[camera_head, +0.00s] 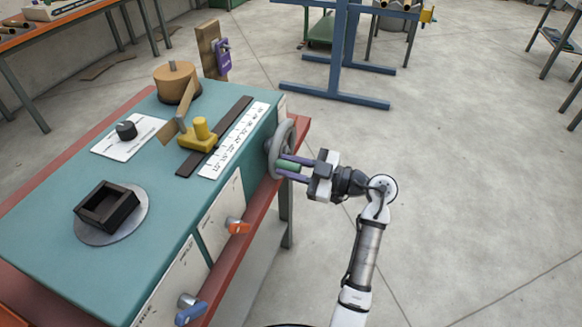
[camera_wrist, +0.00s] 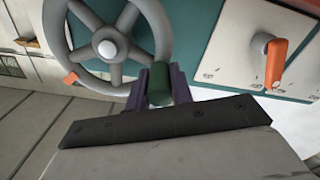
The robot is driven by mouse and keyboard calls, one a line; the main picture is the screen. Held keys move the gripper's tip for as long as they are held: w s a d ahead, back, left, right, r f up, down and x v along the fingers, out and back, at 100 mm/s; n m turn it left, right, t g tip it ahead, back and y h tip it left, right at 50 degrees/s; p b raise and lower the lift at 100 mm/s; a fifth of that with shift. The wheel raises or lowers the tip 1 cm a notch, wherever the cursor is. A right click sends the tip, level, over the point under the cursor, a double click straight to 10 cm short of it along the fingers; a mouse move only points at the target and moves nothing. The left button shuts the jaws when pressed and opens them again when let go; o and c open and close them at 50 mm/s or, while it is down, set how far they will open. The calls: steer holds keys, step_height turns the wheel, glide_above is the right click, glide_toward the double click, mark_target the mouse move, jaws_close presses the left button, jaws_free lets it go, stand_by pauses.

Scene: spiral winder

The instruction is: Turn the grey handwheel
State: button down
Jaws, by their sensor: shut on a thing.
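The grey handwheel (camera_head: 274,150) is on the right-hand side of the teal machine. In the wrist view its rim and spokes (camera_wrist: 112,24) fill the upper left, with a pale hub in the middle. A green handle (camera_head: 289,166) sticks out from the wheel's rim; it also shows in the wrist view (camera_wrist: 159,84), at the lower right of the wheel. My gripper (camera_head: 291,168) has its two purple fingers on either side of the green handle and is shut on it. In the wrist view my gripper (camera_wrist: 159,86) partly hides the lower end of the handle.
The teal machine top (camera_head: 55,215) carries a yellow slider block (camera_head: 199,134), a scale (camera_head: 234,140), a black knob (camera_head: 126,130) and a black square holder (camera_head: 106,206). An orange lever (camera_head: 238,227) and a blue lever (camera_head: 190,312) stick out from the front panel.

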mark_target(289, 150)
step_height(289, 150, down, 2)
steer(key=n+b, duration=0.2)
steer(key=b, duration=0.1)
steer(key=shift+s, duration=0.1)
steer(key=w+d+f+n+b, duration=0.2)
steer(key=w+f+n+b, duration=0.4)
steer(key=n+b, duration=1.2)
steer(key=shift+w+d+f+n+b, duration=0.15)
steer(key=shift+w+d+n+b, duration=0.2)
steer(key=shift+b, duration=2.3)
steer(key=shift+a, duration=0.1)
steer(key=c, duration=1.2)
jaws_free()
steer(key=shift+c, duration=0.2)
